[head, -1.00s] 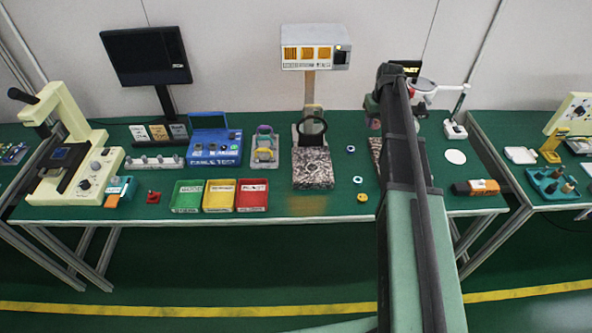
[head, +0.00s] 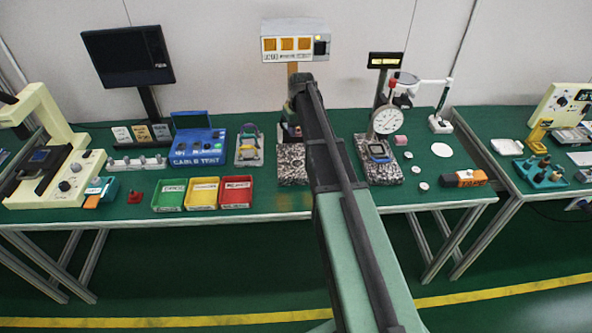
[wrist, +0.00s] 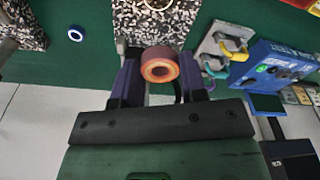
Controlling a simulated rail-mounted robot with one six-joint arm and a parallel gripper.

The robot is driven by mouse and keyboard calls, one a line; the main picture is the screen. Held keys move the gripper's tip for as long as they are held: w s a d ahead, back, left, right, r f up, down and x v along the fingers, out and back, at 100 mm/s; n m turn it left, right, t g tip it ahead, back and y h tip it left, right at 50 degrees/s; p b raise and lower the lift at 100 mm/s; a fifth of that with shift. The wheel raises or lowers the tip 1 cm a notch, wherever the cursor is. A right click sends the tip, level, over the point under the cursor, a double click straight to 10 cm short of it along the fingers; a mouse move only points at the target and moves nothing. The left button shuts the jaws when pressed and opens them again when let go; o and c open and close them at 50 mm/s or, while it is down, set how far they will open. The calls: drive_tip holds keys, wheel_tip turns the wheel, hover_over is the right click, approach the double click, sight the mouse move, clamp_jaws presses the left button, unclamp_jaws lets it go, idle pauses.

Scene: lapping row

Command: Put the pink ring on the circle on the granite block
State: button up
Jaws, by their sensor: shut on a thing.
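My gripper (wrist: 157,75) is shut on the pink ring (wrist: 160,52), which looks orange-pink with a pale inner edge in the wrist view. The granite block (wrist: 185,22) is speckled black and white and lies just above the ring in that picture. How high the ring hangs cannot be told.
A second speckled block (head: 388,176) with a dial gauge (head: 387,121) stands right of my arm. Left are a red bin (head: 236,194) and a blue cable tester (head: 197,148).

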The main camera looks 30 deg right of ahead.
sight(297, 163)
wheel_tip(297, 163, down, 14)
drive_tip(key=b, duration=1.1)
drive_tip(key=shift+r, duration=0.25)
drive_tip(key=shift+f, duration=0.2)
drive_tip(key=o, duration=0.9)
drive_tip(key=shift+r, duration=0.1)
